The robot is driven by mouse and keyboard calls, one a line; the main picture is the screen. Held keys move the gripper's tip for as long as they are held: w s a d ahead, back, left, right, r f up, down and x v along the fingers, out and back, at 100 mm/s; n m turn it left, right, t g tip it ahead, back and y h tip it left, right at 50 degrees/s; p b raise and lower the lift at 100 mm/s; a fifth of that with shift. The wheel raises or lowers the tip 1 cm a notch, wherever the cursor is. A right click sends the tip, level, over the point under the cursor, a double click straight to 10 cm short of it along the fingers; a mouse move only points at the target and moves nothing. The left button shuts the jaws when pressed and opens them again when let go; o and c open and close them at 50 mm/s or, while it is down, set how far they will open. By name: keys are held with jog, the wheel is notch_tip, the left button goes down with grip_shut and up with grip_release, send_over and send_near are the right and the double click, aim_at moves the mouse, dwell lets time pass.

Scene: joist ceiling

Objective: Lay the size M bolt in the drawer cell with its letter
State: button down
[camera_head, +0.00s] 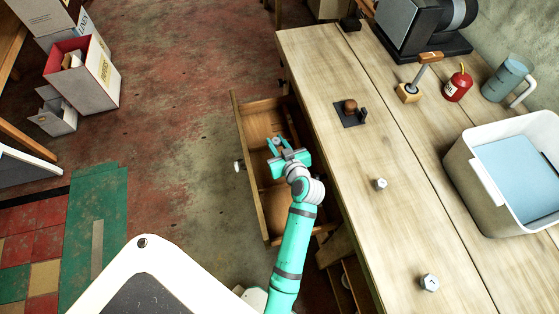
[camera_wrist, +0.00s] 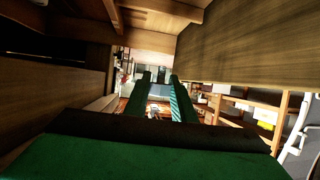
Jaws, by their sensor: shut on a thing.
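The drawer (camera_head: 241,128) stands open from the workbench, its wooden cells partly hidden under my arm. My teal gripper (camera_head: 275,143) is over the drawer, shut on a small grey thing that looks like a bolt; its size letter cannot be read. In the wrist view my gripper's dark fingers (camera_wrist: 159,82) point ahead, and the held thing is not clear between them. Two other metal bolts stand on the bench top, a smaller one (camera_head: 381,184) and a larger one (camera_head: 428,283). No cell letters are legible.
The workbench (camera_head: 330,65) carries a dark plate with a knob (camera_head: 351,112), a wooden-handled tool (camera_head: 410,92), a red canister (camera_head: 457,84), a blue-grey mug (camera_head: 506,80) and a white bin (camera_head: 480,205). Cardboard boxes (camera_head: 85,80) stand at left. The floor beside the drawer is clear.

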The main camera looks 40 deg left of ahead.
notch_tip(320, 180, down, 15)
jog(key=shift+f, duration=0.2)
dwell(0.3)
jog(key=c, duration=1.5)
grip_release()
jog(key=shift+f, duration=0.1)
jog(key=shift+v, duration=3.8)
jog(key=shift+w+a, duration=0.1)
